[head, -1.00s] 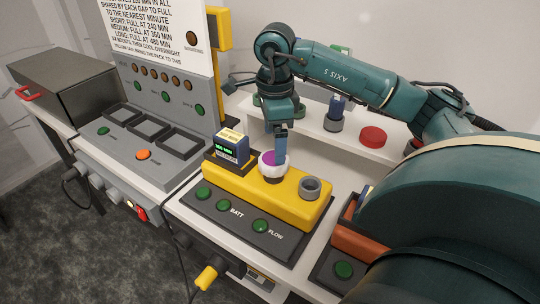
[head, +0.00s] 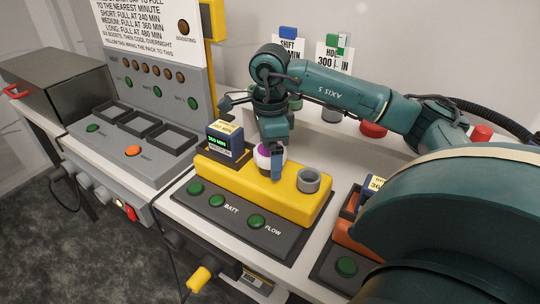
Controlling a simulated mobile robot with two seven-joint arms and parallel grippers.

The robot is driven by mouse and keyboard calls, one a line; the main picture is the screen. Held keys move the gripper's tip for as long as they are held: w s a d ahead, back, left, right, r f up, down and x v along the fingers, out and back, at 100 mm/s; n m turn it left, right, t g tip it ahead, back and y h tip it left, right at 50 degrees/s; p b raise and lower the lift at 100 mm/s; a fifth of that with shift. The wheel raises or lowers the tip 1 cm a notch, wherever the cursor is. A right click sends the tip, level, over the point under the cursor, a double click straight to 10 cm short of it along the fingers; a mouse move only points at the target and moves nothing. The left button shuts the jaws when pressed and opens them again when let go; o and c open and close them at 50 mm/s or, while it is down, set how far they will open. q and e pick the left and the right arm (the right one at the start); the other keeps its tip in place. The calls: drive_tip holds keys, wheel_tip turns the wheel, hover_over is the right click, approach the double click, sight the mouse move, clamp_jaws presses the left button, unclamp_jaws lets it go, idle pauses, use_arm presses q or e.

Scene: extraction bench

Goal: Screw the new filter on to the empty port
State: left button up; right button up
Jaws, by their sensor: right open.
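The yellow block (head: 283,204) on the bench has an open grey ring-shaped port (head: 308,180) at its right end. A white filter with a purple top (head: 263,154) sits on the block left of that port; whether it is screwed in, I cannot tell. My right gripper (head: 274,158) points down at this filter, open, with one finger in front of it. The other finger is hidden, and contact is unclear. My left gripper is out of view.
A dark battery pack with a lit display (head: 225,141) stands on the block's left end. Green buttons (head: 257,221) line the front panel. A charger with empty bays (head: 147,125) is at left. A shelf behind holds a red round object (head: 373,129).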

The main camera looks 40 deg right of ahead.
drive_tip(key=shift+f+n+b, duration=0.1)
drive_tip(key=shift+n+b, duration=0.25)
drive_tip(key=shift+n, duration=0.75)
drive_tip(key=n+b, duration=0.1)
drive_tip(key=n, duration=0.3)
drive_tip(key=shift+n, duration=0.3)
drive_tip(key=n+b, duration=0.1)
drive_tip(key=n, duration=0.3)
drive_tip(key=shift+n, duration=0.3)
drive_tip(key=n, duration=0.3)
